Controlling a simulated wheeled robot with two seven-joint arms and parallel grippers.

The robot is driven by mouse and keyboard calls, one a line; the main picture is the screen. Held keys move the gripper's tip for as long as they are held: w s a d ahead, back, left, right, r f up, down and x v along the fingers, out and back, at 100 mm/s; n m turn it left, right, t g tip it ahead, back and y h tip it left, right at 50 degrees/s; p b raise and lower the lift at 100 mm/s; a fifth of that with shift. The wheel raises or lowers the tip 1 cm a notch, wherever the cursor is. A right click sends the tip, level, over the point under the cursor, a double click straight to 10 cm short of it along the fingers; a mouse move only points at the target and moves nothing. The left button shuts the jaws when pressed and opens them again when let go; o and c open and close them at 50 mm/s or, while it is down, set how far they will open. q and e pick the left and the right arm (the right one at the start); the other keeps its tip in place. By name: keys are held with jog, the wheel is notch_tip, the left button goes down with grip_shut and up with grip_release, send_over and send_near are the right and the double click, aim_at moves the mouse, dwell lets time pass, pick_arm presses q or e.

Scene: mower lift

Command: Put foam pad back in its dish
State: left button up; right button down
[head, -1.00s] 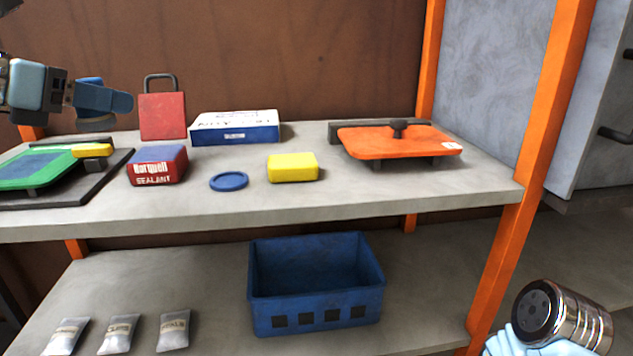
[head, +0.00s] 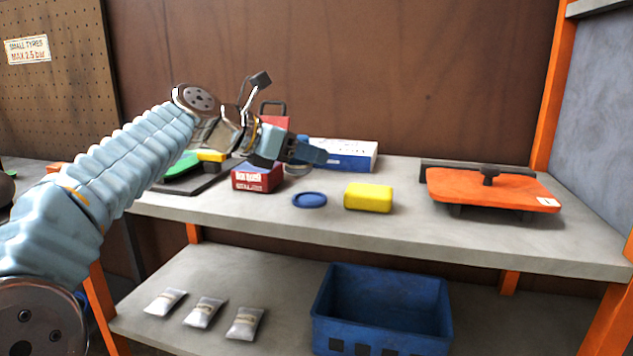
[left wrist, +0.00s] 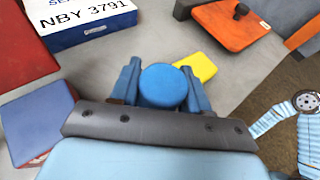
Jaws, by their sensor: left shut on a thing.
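My left gripper (head: 306,153) is shut on a round pad (head: 298,169), which I take for the foam pad. Its top looks blue between the fingers in the left wrist view (left wrist: 164,86); its lower part looks greyish in the head view. The small round blue dish (head: 309,200) lies on the upper shelf, left of the yellow block (head: 368,198). In the head view the pad shows just above the dish and slightly left, apart from it. The dish cannot be made out in the left wrist view, where the gripper and pad block the area. My right gripper is out of view.
A red and blue sealant box (head: 257,179) stands close left of the dish. A blue and white box (head: 345,155) and a red padlock-shaped block (left wrist: 22,48) are behind. A blue crate (head: 380,310) and several pouches are below.

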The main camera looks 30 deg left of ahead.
aim_at(315, 198)
pick_arm(q)
jog(key=shift+w+d+f, duration=0.2)
jog(key=shift+w+f, duration=0.3)
jog(key=shift+f, duration=0.15)
jog(key=f, duration=0.1)
jog(key=w+f+b, duration=0.1)
jog(key=f, duration=0.2)
jog(key=shift+w+d, duration=0.15)
jog(key=shift+d, duration=0.1)
jog(key=shift+f, duration=0.3)
jog(key=shift+f+b, duration=0.1)
jog(key=shift+b, duration=0.2)
jog(key=o, duration=1.1)
jog(key=shift+c, duration=0.2)
jog(key=shift+a+r, duration=0.1)
jog(key=shift+r, duration=0.1)
jog(key=v, duration=1.2)
jog(key=shift+f, duration=0.15)
